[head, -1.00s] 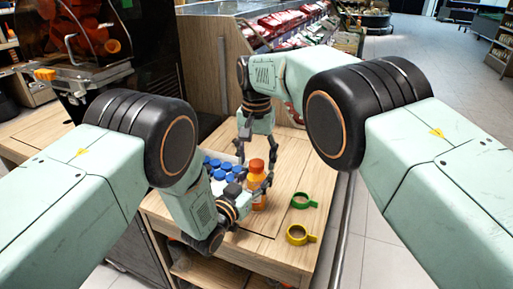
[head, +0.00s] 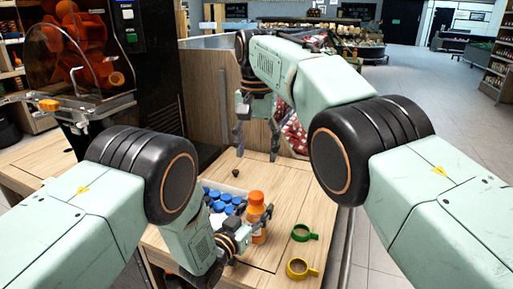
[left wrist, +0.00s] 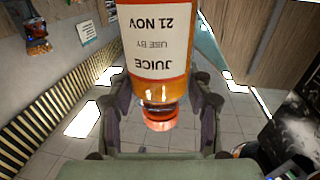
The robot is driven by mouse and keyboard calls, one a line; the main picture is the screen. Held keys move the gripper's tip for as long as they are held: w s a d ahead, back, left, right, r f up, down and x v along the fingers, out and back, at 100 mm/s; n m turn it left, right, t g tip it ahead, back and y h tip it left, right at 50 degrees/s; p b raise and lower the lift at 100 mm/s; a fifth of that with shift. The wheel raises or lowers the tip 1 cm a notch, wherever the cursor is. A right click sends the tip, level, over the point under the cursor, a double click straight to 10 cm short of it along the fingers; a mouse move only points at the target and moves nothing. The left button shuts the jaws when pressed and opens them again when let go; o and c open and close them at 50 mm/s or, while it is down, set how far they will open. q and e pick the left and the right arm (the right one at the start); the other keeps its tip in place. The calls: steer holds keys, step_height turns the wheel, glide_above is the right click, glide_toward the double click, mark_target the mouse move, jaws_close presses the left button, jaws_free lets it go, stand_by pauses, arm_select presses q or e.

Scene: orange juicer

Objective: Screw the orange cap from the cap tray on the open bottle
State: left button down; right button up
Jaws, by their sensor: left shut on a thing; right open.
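An orange juice bottle (head: 257,228) stands upright on the wooden table, with an orange cap (head: 257,197) on its top. In the left wrist view the bottle (left wrist: 155,50) appears upside down, its label readable, with the orange cap (left wrist: 160,117) at its end. My left gripper (head: 252,222) is shut on the bottle, its fingers on either side. My right gripper (head: 257,154) is open and empty, raised above and behind the bottle, clear of it. The cap tray (head: 236,190) is beside the bottle to the left and holds several blue caps. I cannot tell how tight the orange cap is.
A green ring with a handle (head: 303,233) and a yellow one (head: 300,268) lie on the table (head: 281,205) at the right. A small dark object (head: 236,172) lies behind the tray. An orange juicer (head: 80,60) stands at the left. The table's back right is clear.

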arm_select(q)
steer(key=shift+c, duration=2.4)
jaws_free()
steer(key=v, duration=1.2)
steer(key=shift+a+f, duration=0.1)
